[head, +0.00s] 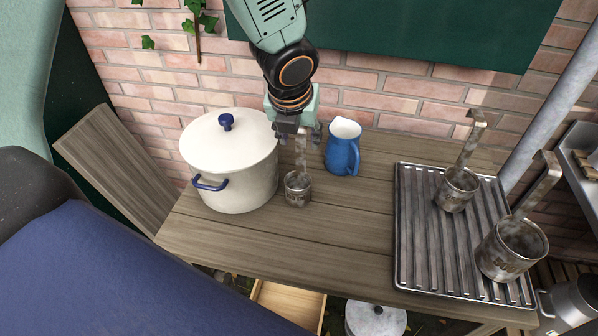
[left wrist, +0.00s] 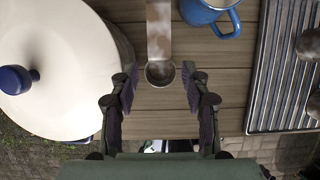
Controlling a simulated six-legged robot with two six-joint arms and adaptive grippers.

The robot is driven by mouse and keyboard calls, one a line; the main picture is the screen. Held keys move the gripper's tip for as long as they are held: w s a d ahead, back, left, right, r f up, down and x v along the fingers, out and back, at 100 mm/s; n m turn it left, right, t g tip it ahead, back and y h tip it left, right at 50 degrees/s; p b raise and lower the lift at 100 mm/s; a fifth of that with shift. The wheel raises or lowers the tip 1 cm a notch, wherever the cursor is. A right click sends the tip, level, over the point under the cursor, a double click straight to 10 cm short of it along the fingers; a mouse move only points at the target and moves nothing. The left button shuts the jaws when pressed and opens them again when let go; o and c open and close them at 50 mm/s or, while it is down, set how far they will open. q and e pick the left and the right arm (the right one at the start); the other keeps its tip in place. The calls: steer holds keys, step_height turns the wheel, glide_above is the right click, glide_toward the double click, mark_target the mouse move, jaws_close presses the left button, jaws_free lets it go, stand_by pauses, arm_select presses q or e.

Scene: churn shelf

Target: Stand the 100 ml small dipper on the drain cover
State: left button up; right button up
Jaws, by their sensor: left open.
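The small dipper (head: 298,190) is a worn metal cup standing upright on the wooden table, between the white pot and the blue jug. Its flat handle rises toward my left gripper (head: 298,136). The left gripper is open, pointing down above the cup, with its fingers on either side of the handle. In the left wrist view the dipper (left wrist: 160,74) lies between the open fingertips (left wrist: 160,80), and no grip shows. The drain cover (head: 418,240) is a ribbed metal tray at the table's right. My right gripper is not in view.
Two larger dippers (head: 458,190) (head: 511,250) stand on the drain cover's right part; its left part is bare. A white lidded pot (head: 238,170) is left of the small dipper, a blue jug (head: 343,150) right behind it. A brick wall (head: 400,98) closes the back.

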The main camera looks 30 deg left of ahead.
mark_target(301, 144)
arm_select(q)
steer(key=b+x, duration=0.2)
steer(key=x, duration=0.1)
steer(key=shift+w+f+b, duration=0.2)
steer(key=shift+f+b, duration=0.15)
steer(key=shift+w+a+f, duration=0.15)
steer(key=shift+w+f, duration=0.05)
steer(key=shift+s+r, duration=0.15)
steer(key=shift+r, duration=0.05)
steer(key=c, duration=0.4)
steer(key=shift+f, duration=0.15)
steer(key=c, duration=0.4)
jaws_close()
